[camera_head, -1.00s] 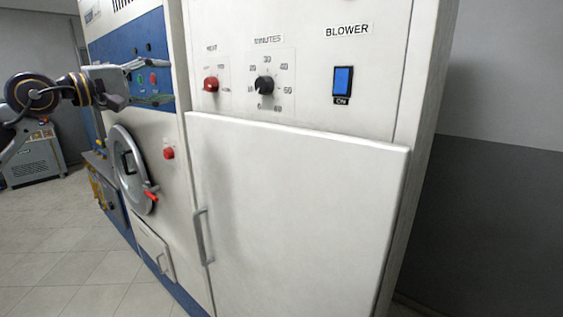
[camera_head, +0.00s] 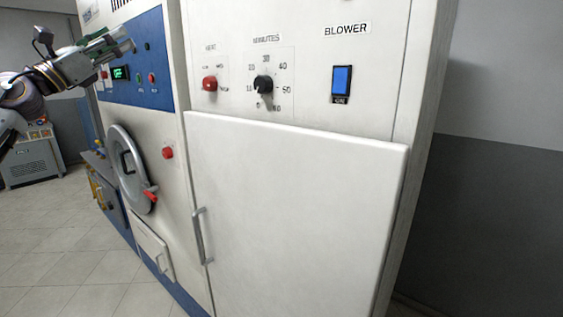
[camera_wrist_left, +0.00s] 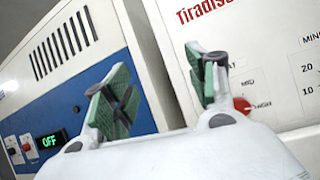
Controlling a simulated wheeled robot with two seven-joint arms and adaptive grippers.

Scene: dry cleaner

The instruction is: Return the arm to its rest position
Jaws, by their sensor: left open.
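My left arm comes in from the left in the head view. Its gripper (camera_head: 122,42) is raised in front of the blue control panel of the left machine, pointing up and to the right. In the left wrist view the gripper (camera_wrist_left: 165,95) shows two fingers with green pads, spread apart and empty. Behind them are the blue panel (camera_wrist_left: 75,85) and the white cabinet front. My right gripper is in neither view.
The white cabinet (camera_head: 295,200) carries a red heat knob (camera_head: 210,83), a black minutes knob (camera_head: 263,84) and a blue blower switch (camera_head: 342,82). A round door (camera_head: 130,175) is on the left machine. A green display (camera_head: 121,73) reads OFF. Tiled floor (camera_head: 60,240) is clear at lower left.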

